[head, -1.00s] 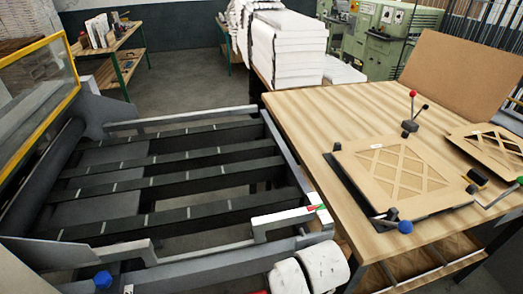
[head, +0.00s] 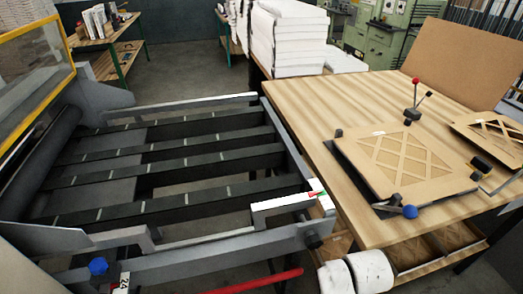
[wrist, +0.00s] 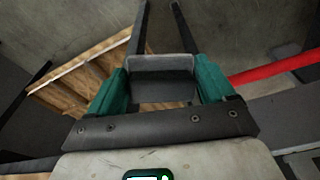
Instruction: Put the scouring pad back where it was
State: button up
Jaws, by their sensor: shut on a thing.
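My gripper (wrist: 161,72) shows only in the wrist view, with teal blocks and dark fingers on either side. A grey block with a paler upper edge, which looks like the scouring pad (wrist: 161,82), sits between the two sides, and the gripper is shut on it. Its far side is hidden. Neither the pad nor the gripper shows in the head view. No spot marked as the pad's earlier place can be told.
A wooden table (head: 300,112) carries a brown lattice board (head: 404,162) with clamps and knobs. Left is a grey slatted machine frame (head: 205,99) with a raised handle (head: 275,205). A red bar (head: 255,283) lies low in front. White stacks (head: 290,35) stand behind. Floor shows at the back.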

jog(key=shift+f+b, duration=0.8)
jog(key=shift+f, duration=0.45)
jog(key=shift+a, duration=0.1)
